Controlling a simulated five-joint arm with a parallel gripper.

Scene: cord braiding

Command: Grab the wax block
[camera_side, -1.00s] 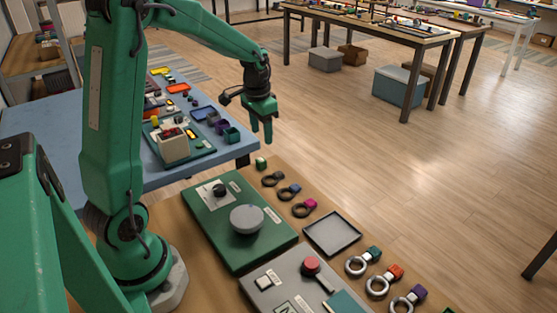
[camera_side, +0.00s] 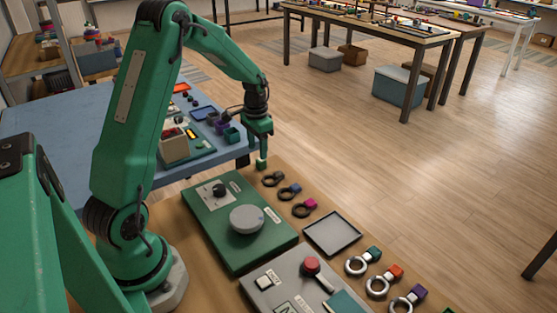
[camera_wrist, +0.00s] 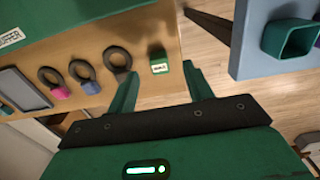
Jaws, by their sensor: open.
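The wax block (camera_side: 261,165) is a small green block at the far edge of the wooden bench. In the wrist view the block (camera_wrist: 159,63) shows a white label with small dark lettering. My gripper (camera_side: 261,147) points down just above the block in the side view. In the wrist view my gripper (camera_wrist: 162,76) has its two green fingers apart, with the block in line with the gap, just beyond the tips. Nothing is held. Whether a finger touches the block cannot be told.
Dark rings with coloured tags (camera_side: 289,191) lie close by on the bench. A green panel with a grey round knob (camera_side: 246,219) and a dark square tray (camera_side: 332,233) stand nearer. A blue table with small bins (camera_side: 231,134) is just left of my gripper.

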